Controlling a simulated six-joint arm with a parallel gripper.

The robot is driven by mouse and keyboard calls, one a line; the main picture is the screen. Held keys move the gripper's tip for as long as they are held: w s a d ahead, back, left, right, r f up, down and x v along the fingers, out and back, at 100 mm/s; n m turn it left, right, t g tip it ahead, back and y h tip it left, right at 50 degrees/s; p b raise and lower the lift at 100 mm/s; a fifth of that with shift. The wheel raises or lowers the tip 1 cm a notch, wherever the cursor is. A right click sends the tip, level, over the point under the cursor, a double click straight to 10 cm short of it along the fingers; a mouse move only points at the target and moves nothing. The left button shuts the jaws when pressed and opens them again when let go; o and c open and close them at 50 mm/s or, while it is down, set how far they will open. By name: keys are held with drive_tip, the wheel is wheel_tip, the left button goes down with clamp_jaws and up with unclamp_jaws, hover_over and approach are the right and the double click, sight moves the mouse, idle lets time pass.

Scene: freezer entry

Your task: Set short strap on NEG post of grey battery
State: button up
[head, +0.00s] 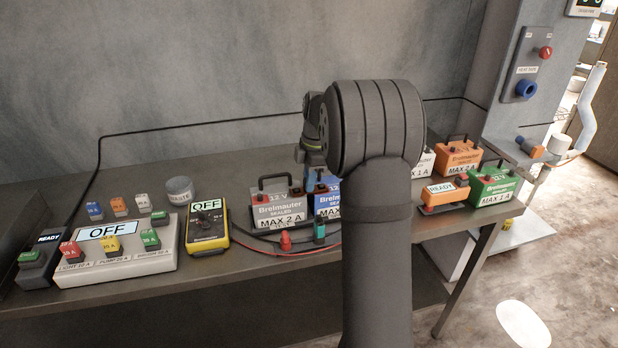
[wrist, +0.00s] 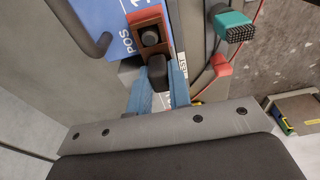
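The grey battery (head: 278,210) stands on the bench, labelled MAX 2 A, with a dark handle on top; its NEG post cannot be made out. The blue battery (head: 328,203) stands against its right side, partly hidden by my arm. My gripper (wrist: 160,80) is over the blue battery, its blue fingers closed about a black grip. This grip appears to belong to a copper-brown strap (wrist: 143,19), which lies at the blue battery's POS marking (wrist: 125,42). A dark round post top shows at the strap; whether the strap is seated there cannot be told.
A yellow meter (head: 208,226) and a fuse panel (head: 115,255) reading OFF stand left. Red (head: 286,240) and teal (head: 319,232) clips with leads lie in front of the batteries. Orange (head: 459,157) and green (head: 494,186) batteries stand right.

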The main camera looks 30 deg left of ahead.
sight(316, 187)
drive_tip(key=o, duration=0.5)
wheel_tip(316, 187, up, 17)
drive_tip(key=w+d, duration=0.1)
drive_tip(key=shift+w+d+r, duration=0.2)
drive_tip(key=shift+w+d, duration=0.05)
drive_tip(key=shift+f, duration=0.15)
idle(0.4)
drive_tip(key=f, duration=0.5)
drive_tip(key=s+a+f, duration=0.1)
drive_tip(key=f, duration=1.1)
drive_tip(key=shift+s+a, duration=0.25)
drive_tip(key=shift+r, duration=0.1)
